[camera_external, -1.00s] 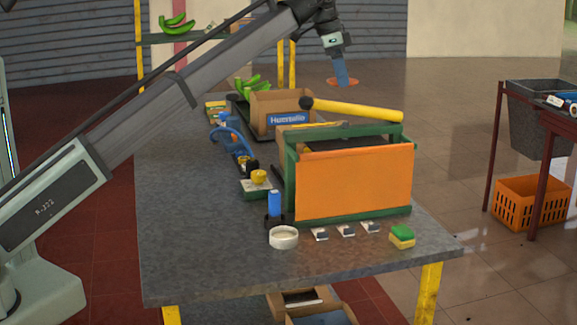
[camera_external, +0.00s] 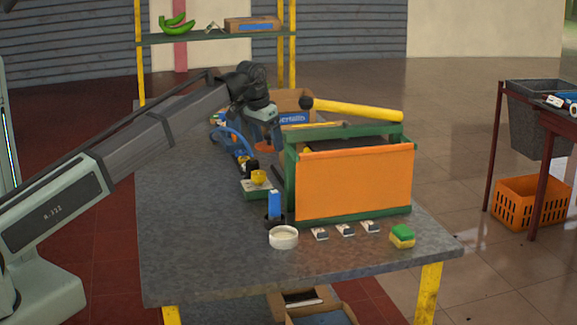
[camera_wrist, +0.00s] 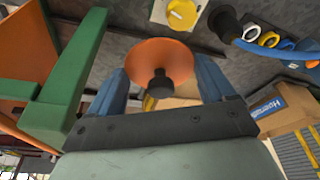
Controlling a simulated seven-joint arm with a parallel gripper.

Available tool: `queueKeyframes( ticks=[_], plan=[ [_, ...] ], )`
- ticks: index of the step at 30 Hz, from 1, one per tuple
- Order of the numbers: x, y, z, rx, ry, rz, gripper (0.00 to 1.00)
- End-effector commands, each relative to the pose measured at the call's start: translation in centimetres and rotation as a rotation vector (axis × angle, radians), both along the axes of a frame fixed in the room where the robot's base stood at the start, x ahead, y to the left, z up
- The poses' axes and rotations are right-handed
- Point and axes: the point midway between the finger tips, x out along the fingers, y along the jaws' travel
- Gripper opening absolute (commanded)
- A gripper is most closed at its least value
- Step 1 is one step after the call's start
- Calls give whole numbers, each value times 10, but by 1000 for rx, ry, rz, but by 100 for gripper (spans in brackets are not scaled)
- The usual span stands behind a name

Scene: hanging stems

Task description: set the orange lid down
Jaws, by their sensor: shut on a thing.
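The orange lid (camera_wrist: 150,57) is a round disc with a dark knob, seen between the blue fingers of my gripper (camera_wrist: 162,80) in the wrist view. My gripper is shut on it. In the external view my gripper (camera_external: 266,133) is low over the far part of the grey table (camera_external: 210,265), left of the green-framed box, and a sliver of the lid (camera_external: 264,148) shows below the fingers. I cannot tell whether the lid touches the table.
A cardboard box (camera_external: 297,100) is behind. A blue hose loop (camera_external: 232,143) lies left of my gripper. The table's front left is clear.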

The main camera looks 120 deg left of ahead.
Motion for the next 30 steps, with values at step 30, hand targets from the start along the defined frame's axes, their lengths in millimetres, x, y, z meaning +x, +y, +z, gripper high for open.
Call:
queueKeyframes(
  ticks=[30],
  plan=[
    [22, -91, -111, -1, 0, 109, 54]
  ],
)
